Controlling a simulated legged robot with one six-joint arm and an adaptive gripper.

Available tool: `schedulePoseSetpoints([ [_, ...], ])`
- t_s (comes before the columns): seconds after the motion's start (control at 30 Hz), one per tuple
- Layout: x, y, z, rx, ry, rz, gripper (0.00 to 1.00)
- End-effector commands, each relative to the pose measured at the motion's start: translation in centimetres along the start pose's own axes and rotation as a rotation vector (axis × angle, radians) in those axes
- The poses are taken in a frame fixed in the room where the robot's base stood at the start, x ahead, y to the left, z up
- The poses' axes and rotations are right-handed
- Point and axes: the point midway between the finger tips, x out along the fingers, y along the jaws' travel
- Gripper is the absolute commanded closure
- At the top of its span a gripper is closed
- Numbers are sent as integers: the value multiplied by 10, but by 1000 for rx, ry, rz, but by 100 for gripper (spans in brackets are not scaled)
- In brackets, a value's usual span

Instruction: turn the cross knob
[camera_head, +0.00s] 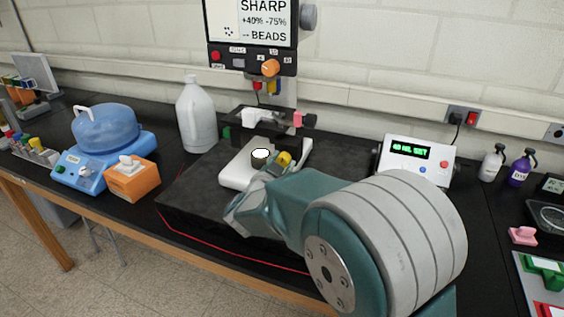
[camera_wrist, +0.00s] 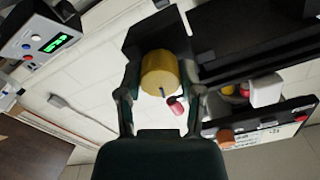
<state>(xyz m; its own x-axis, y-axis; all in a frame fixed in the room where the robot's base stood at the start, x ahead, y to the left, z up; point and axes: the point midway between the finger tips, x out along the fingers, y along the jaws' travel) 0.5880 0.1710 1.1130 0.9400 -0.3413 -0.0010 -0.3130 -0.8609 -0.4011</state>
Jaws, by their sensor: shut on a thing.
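A short yellow cylindrical knob (camera_wrist: 160,72) sits between the two fingers of my gripper (camera_wrist: 162,85) in the wrist view. A thin dark line marks its end face. My gripper is shut on this knob, which is fixed against a dark block. In the head view, the yellow knob (camera_head: 284,158) shows at the tip of my arm, beside a white base on a dark slab. My arm hides much of the fingers there. I see no clear cross shape on the knob.
A monitor (camera_head: 263,22) with an orange dial (camera_head: 270,68) stands behind. A white jug (camera_head: 195,115), blue device (camera_head: 104,148) and orange box (camera_head: 132,180) stand left. A white box with a green display (camera_head: 411,150) stands right. A dark stage arm (camera_head: 272,119) crosses just behind my gripper.

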Motion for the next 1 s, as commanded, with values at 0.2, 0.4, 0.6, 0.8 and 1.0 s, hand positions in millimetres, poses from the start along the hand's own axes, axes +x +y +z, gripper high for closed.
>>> schedulePoseSetpoints([
  [0.2, 0, -1, -1, 206, 2, -4, 99],
  [0.4, 0, 0, -1, 393, 1, -3, 99],
  [0.6, 0, 0, -1, 559, 1, -3, 99],
  [0.8, 0, 1, 0, 687, 1, -2, 99],
  [1.0, 0, 2, 0, 764, 1, -1, 99],
])
